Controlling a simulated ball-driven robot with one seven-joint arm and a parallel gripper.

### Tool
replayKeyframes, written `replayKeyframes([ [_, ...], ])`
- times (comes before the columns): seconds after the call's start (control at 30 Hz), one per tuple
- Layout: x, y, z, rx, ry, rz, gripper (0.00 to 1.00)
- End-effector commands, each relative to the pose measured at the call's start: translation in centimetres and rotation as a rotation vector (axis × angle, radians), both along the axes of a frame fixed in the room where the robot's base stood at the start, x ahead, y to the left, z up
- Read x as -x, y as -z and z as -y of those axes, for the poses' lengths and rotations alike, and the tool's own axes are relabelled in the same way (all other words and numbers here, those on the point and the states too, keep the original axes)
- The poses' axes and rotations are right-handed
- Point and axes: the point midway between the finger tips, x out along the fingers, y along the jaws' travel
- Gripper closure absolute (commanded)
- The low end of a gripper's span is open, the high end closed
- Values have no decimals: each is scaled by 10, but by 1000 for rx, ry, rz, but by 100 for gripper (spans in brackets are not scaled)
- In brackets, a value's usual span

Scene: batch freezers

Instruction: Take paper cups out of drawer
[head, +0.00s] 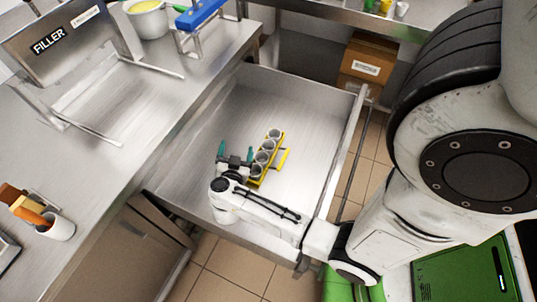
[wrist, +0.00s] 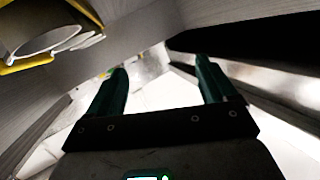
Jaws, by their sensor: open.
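The metal drawer (head: 225,110) is pulled open. A yellow rack (head: 284,160) stands on its floor and holds several pale paper cups (head: 269,145) in a row. My gripper (head: 236,150) is inside the drawer, just left of the rack's near part, with its green fingers apart and nothing seen between them. In the wrist view, the space between the fingertips (wrist: 161,75) is empty. A cup (wrist: 45,38) in the yellow rack (wrist: 90,10) shows large at the upper left there, outside the fingers. Part of the rack's near end is hidden behind my wrist.
A steel counter (head: 165,95) runs along the left, with a FILLER sign (head: 60,40), a white pot (head: 148,22), a blue-topped stand (head: 198,12) and a white cup of utensils (head: 55,228). Cardboard boxes (head: 368,58) stand behind the drawer. The drawer floor right of the rack is bare.

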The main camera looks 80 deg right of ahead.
Motion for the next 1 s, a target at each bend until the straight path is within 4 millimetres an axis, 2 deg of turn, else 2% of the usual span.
replayKeyframes([
  [0.1,24,16,-6,-82,143,-74,16],
  [0.2,39,27,-13,-137,226,-140,16],
  [0.43,55,39,-21,-201,306,-223,16],
  [0.73,62,51,5,-204,311,-228,16],
  [1.0,68,65,38,-202,309,-226,16],
])
